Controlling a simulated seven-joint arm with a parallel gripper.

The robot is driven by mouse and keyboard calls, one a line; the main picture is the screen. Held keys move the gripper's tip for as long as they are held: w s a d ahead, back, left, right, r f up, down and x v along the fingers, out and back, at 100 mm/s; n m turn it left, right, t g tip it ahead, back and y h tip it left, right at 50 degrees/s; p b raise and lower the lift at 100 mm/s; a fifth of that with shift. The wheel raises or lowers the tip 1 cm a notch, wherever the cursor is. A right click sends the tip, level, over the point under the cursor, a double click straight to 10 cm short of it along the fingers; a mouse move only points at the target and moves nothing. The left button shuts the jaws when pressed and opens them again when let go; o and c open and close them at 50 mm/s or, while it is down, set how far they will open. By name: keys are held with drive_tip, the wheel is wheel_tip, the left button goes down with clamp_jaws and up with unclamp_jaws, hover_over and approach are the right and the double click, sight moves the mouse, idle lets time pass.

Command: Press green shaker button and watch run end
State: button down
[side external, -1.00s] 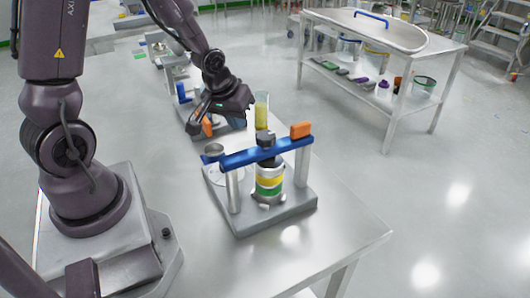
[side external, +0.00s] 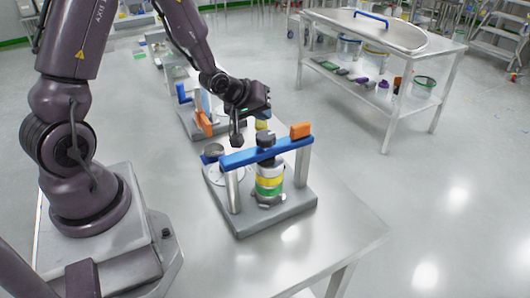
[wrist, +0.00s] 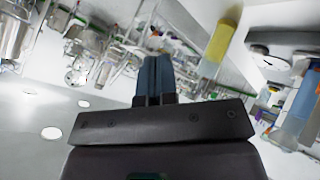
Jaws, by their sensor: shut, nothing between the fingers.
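A shaker-like device with a grey base (side external: 290,211) stands on the metal bench. A stack with yellow and green bands (side external: 269,182) sits upright in it, under a blue crossbar (side external: 238,158) with a black knob (side external: 265,140). I cannot make out a green button in either view; the green that shows on the device is a band on the stack. My gripper (side external: 266,112) is above and behind the crossbar, apart from it. In the wrist view its blue-grey fingers (wrist: 155,76) are together and empty.
A second device with an orange handle (side external: 204,123) stands further back. A metal shelf table (side external: 392,75) is across the aisle. The bench's front right is clear.

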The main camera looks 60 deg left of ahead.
drive_tip(key=shift+f, duration=4.15)
drive_tip(key=shift+f, duration=0.1)
drive_tip(key=shift+f, duration=0.3)
drive_tip(key=shift+f, duration=0.5)
drive_tip(key=shift+r, duration=0.9)
drive_tip(key=shift+r, duration=0.1)
drive_tip(key=shift+r, duration=2.45)
